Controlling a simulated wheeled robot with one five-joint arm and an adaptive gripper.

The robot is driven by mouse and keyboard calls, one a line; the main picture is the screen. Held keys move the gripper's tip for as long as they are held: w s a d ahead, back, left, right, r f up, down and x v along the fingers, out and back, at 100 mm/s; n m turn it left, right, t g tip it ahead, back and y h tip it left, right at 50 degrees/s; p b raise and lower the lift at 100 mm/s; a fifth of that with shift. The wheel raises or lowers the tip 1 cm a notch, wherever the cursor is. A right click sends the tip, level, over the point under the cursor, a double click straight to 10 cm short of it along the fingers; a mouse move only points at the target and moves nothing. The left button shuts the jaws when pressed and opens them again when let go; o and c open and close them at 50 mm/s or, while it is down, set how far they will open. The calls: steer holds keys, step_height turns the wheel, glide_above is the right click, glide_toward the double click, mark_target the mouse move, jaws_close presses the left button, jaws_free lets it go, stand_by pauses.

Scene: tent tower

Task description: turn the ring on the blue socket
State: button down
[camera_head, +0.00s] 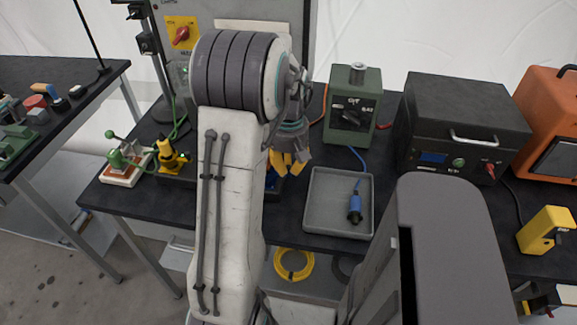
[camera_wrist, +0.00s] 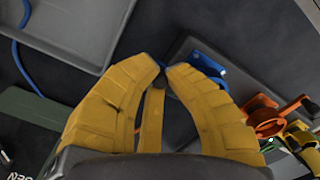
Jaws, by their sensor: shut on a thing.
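The blue socket (camera_wrist: 208,68) sits on a grey strip in the wrist view, partly covered by my right finger. In the head view only a bit of blue (camera_head: 271,184) shows beside my arm. My gripper has yellow fingers (camera_wrist: 170,72), with the tips close together at the blue socket's near side. It is shut on what appears to be the socket's ring at that side; the gripped part is mostly hidden between the tips. In the head view my gripper (camera_head: 289,162) points down over the bench, just left of the grey tray.
The grey tray (camera_head: 312,222) holds a blue plug (camera_head: 354,207) on a blue cable. An orange socket (camera_wrist: 268,120) stands further along the strip. A green-topped box (camera_head: 353,105) stands behind the tray, and a dark case (camera_head: 465,110) to its right.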

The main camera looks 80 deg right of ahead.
steer(key=c, duration=1.3)
jaws_free()
steer(key=shift+o, duration=0.2)
steer(key=shift+d+r, duration=0.1)
step_height(320, 180, up, 12)
